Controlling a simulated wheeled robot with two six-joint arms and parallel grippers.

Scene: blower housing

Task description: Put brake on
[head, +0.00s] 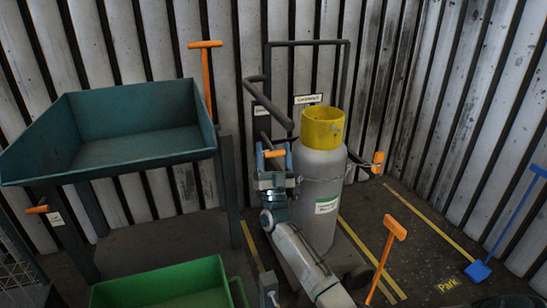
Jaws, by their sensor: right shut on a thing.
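A hand cart with a dark tube frame (346,85) stands against the wall and carries a grey cylinder (318,190) with a yellow collar (322,128). My right gripper (275,160) is at the cart's left side, in front of the frame and left of the cylinder. It is shut on a small orange handle (275,153), which shows between its blue fingertips. The fingers hide part of the handle and its stem. Several other orange handles show, and I cannot tell from the picture which one is the brake. My left gripper is not in view.
A teal bin on legs (110,165) stands at the left, with a green bin (165,285) below. An orange T-handle (395,228) rises at front right. A blue pole (510,225) stands far right.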

